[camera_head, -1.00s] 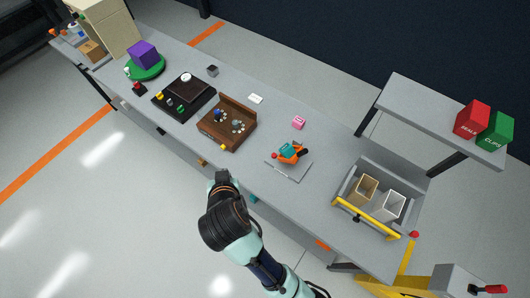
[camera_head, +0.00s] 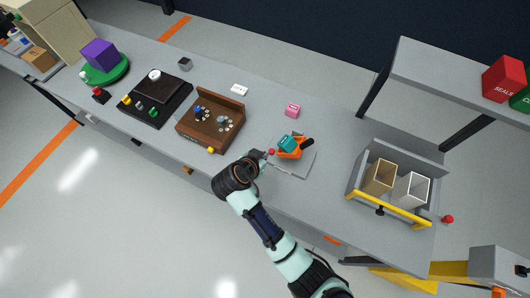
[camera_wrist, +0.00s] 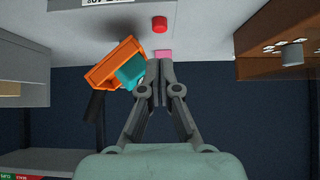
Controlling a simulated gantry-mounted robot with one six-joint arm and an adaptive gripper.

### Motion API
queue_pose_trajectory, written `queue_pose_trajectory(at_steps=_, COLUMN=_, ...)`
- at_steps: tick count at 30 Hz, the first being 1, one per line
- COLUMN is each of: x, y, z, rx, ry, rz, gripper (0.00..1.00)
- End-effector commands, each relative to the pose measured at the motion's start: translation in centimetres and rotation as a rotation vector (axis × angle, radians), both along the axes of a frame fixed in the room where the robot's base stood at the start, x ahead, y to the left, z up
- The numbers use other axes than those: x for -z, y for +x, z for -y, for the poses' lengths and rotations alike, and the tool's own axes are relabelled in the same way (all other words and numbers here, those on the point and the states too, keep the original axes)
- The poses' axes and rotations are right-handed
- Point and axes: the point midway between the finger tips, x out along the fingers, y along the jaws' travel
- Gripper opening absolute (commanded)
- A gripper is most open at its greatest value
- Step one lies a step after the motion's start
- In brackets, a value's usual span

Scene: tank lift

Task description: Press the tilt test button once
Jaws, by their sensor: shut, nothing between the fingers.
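A small red button (camera_head: 271,152) sits at the left of the light grey plate (camera_head: 290,168). In the wrist view the red button (camera_wrist: 159,25) lies just beyond my fingertips, with a gap in the picture. My gripper (camera_wrist: 159,62) is shut and empty; in the head view my gripper (camera_head: 258,156) is beside the button. On the plate is an orange tilted holder (camera_head: 291,153) with a teal block (camera_head: 287,143) in it. In the wrist view the orange holder (camera_wrist: 112,66) is left of my fingers. A label in the wrist view is only partly readable.
A wooden tray (camera_head: 210,127) stands left of the plate. A pink block (camera_head: 293,110) lies behind it. A grey bin (camera_head: 365,160) with two boxes and a yellow front bar stands to the right. A black panel (camera_head: 156,103) is farther left.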

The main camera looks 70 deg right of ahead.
Motion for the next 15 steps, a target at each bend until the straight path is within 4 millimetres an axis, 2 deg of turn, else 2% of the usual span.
queue_pose_trajectory(at_steps=9, x=4.6, y=-0.3, z=4.3, rx=0.002, ry=0.001, rz=-0.001, gripper=0.00)
queue_pose_trajectory(at_steps=15, x=5.8, y=-0.3, z=5.7, rx=0.000, ry=0.000, rz=0.000, gripper=0.00)
